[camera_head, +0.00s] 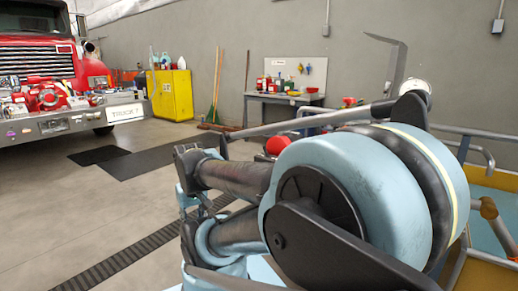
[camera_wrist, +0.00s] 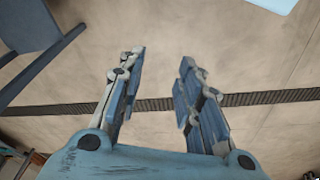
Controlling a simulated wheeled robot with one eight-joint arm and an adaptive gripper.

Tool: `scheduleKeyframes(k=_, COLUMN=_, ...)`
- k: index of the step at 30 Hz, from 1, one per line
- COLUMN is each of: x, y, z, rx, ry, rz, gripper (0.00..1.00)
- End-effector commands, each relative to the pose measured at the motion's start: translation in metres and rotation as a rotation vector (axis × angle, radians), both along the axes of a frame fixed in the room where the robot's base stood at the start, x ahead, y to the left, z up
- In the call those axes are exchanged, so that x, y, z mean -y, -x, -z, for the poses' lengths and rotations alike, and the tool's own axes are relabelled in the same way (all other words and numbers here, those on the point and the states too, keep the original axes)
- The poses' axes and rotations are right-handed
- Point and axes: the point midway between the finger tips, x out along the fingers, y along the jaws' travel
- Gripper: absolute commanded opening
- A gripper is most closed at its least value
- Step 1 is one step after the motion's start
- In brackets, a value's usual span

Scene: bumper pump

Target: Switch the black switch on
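I cannot make out a black switch in either view. In the head view, a red pump (camera_head: 47,97) sits on the front bumper (camera_head: 80,121) of a red fire truck (camera_head: 35,28) at the left. Its small fittings are too small to tell apart. In the wrist view, my gripper (camera_wrist: 160,62) has its two fingers well apart with only floor behind them. It is open and empty, away from the truck. My own arm fills much of the head view's centre and right and hides what lies behind it.
A yellow cabinet (camera_head: 172,95) with bottles on top stands by the back wall. A workbench (camera_head: 285,98) with red containers is to its right. A dark floor grate (camera_head: 130,258) crosses the floor. Open floor lies between my arm and the truck.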

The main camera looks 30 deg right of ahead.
Motion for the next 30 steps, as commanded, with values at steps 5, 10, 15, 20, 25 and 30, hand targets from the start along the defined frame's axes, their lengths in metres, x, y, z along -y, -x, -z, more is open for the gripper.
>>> scheduleKeyframes(k=5, x=0.000, y=0.000, z=0.000, rx=0.000, ry=0.000, rz=0.000, gripper=0.33)
scheduleKeyframes(k=10, x=0.000, y=0.004, z=-0.003, rx=0.007, ry=0.000, rz=0.001, gripper=0.33)
scheduleKeyframes(k=15, x=0.008, y=-0.009, z=-0.024, rx=0.025, ry=0.005, rz=0.011, gripper=0.33)
scheduleKeyframes(k=20, x=0.032, y=-0.050, z=-0.063, rx=0.055, ry=0.019, rz=0.028, gripper=0.33)
scheduleKeyframes(k=25, x=0.072, y=-0.100, z=-0.108, rx=0.090, ry=0.045, rz=0.048, gripper=0.33)
scheduleKeyframes(k=30, x=0.125, y=-0.148, z=-0.147, rx=0.122, ry=0.078, rz=0.069, gripper=0.33)
